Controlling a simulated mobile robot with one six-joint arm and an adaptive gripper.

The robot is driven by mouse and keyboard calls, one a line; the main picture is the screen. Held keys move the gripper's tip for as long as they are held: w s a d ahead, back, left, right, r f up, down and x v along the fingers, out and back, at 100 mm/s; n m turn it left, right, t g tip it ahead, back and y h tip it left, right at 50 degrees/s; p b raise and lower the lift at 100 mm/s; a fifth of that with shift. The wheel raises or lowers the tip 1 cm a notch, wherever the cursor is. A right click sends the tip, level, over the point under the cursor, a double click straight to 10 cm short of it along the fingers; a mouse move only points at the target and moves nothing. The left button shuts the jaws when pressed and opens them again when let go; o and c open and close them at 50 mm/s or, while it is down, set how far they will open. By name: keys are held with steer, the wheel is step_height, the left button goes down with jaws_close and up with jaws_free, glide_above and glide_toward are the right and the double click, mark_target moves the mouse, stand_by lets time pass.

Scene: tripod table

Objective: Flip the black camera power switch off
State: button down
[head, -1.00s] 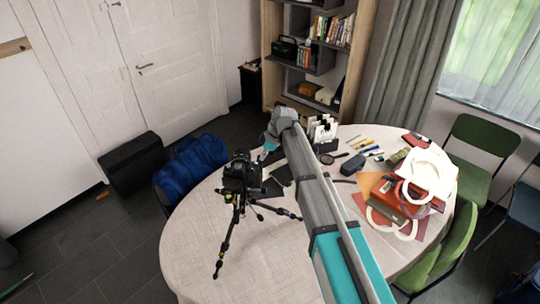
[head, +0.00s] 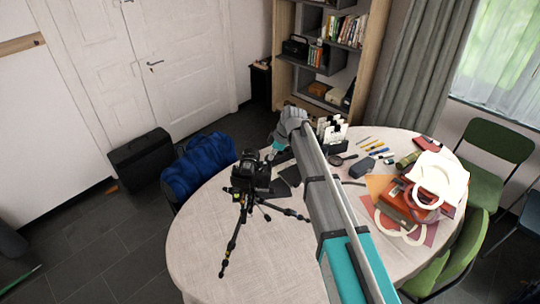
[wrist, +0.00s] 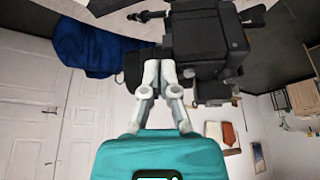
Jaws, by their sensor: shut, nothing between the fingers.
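The black camera (head: 250,172) stands upright on a small black tripod (head: 238,225) on the table. In the wrist view the camera (wrist: 208,38) fills the upper middle, with dark body parts and knobs. I cannot make out its power switch. My gripper (head: 270,155) is at the camera's back right side in the head view. In the wrist view my gripper (wrist: 160,62) is shut and empty, its grey fingertips right beside the camera body. I cannot tell whether they touch it.
The round table (head: 205,270) has clear cloth in front of the tripod. A blue bag (head: 197,165) is beyond its left edge.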

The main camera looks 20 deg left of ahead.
steer(key=shift+s+d, duration=0.15)
steer(key=shift+s, duration=0.05)
steer(key=shift+s+d, duration=0.25)
steer(key=shift+s, duration=0.15)
steer(key=shift+d, duration=0.1)
stand_by(0.5)
steer(key=w+d+r+p, duration=0.2)
steer(key=d+r+p, duration=0.5)
steer(key=r+p, duration=0.2)
steer(key=shift+w+r, duration=0.15)
steer(key=shift+w, duration=0.05)
stand_by(0.6)
steer(key=shift+d, duration=0.1)
stand_by(0.5)
